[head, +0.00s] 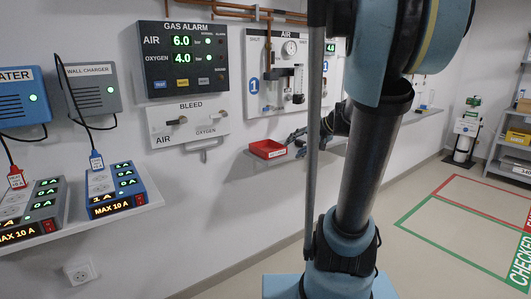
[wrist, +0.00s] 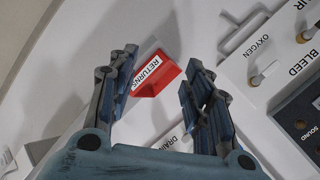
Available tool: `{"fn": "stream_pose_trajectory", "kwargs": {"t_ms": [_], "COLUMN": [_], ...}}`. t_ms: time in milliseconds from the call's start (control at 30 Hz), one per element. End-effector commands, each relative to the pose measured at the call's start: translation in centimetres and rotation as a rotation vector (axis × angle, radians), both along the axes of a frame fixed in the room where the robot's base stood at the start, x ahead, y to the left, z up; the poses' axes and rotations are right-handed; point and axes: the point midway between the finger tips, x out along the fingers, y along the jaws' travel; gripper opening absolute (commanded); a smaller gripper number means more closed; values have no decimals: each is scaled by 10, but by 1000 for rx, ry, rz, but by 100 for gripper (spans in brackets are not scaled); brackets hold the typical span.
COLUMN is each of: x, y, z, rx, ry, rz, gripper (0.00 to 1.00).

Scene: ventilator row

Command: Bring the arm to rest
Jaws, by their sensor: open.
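My arm stands folded across the middle and right of the head view. My gripper (head: 298,137) shows in part behind it, close to the wall, just right of and above a red tray (head: 268,150). In the wrist view, my gripper (wrist: 160,82) has its two fingers spread wide. Nothing is held between them. The red tray, labelled RETURNS (wrist: 153,73), shows beyond the gap and looks apart from the fingers. My arm hides part of the wall and shelf behind it.
The bleed panel (head: 188,122) and gas alarm (head: 182,58) are on the wall left of the gripper. A shelf (head: 240,170) carries the red tray. Two power boxes (head: 118,190) (head: 32,210) stand at left. Open floor (head: 430,215) with marked zones lies at right.

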Motion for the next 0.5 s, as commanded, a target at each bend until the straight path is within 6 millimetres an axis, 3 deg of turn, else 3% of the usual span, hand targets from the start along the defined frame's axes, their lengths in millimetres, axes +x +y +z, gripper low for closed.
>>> {"fn": "stream_pose_trajectory", "kwargs": {"t_ms": [33, 267, 500], "x": [-19, -95, -168], "y": [4, 3, -18], "z": [-10, -57, -105], "rx": [-44, -253, -481], "ry": [21, 113, 197], "rz": [21, 95, 156], "gripper": [46, 46, 46]}}
